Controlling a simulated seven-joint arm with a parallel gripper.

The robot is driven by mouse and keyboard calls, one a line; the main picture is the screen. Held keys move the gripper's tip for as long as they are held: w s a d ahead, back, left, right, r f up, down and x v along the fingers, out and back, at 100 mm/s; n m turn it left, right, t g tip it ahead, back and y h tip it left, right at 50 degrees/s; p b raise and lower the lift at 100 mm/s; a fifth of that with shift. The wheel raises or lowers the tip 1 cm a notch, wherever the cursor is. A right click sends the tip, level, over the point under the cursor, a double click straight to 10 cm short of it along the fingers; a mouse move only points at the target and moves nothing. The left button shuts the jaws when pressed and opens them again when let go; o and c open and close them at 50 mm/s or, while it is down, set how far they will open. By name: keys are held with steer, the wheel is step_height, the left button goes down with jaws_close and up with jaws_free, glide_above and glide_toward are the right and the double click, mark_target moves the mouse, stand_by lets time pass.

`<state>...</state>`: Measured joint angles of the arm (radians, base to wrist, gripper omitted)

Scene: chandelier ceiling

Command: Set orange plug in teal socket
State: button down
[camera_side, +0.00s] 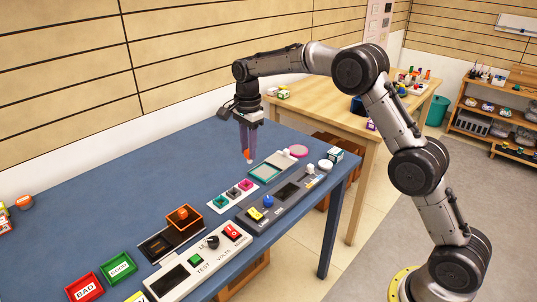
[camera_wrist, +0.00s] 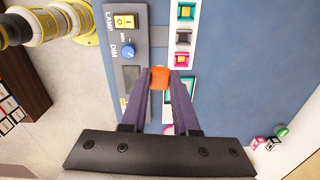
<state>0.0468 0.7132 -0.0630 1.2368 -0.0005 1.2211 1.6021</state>
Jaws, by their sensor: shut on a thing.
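My gripper (camera_side: 248,154) is shut on the orange plug (camera_wrist: 160,78), which sits between the purple fingertips. In the side view the plug (camera_side: 246,153) hangs above the blue table, with a small pale tip below it. A white strip of three sockets lies to the left and nearer the camera. The teal socket (camera_side: 220,198) is at the strip's near end; it also shows at the top of the wrist view (camera_wrist: 186,12). A dark socket (camera_side: 233,192) is in the middle and a magenta socket (camera_side: 246,185) is closest to my gripper. The plug is apart from all three.
A teal-edged tray (camera_side: 265,172) lies just beside my gripper. A grey lamp panel (camera_side: 267,208) with a blue knob runs alongside the strip. An orange-rimmed box (camera_side: 185,215), a test panel (camera_side: 195,262) and red and green trays stand nearer.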

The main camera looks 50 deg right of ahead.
steer(key=shift+n, duration=0.4)
steer(key=shift+w+a+f, duration=1.05)
steer(key=shift+a+f, duration=0.2)
steer(key=shift+f, duration=0.8)
steer(key=shift+w+a+f, duration=1.05)
steer(key=shift+a+f, duration=0.2)
steer(key=shift+f, duration=0.75)
steer(key=shift+w+a+f, duration=1.05)
steer(key=shift+a+f, duration=0.2)
steer(key=shift+f, duration=0.8)
steer(key=shift+f, duration=1.1)
steer(key=shift+c, duration=0.9)
jaws_free()
step_height(320, 180, up, 8)
steer(key=shift+f, duration=0.2)
steer(key=shift+r, duration=0.1)
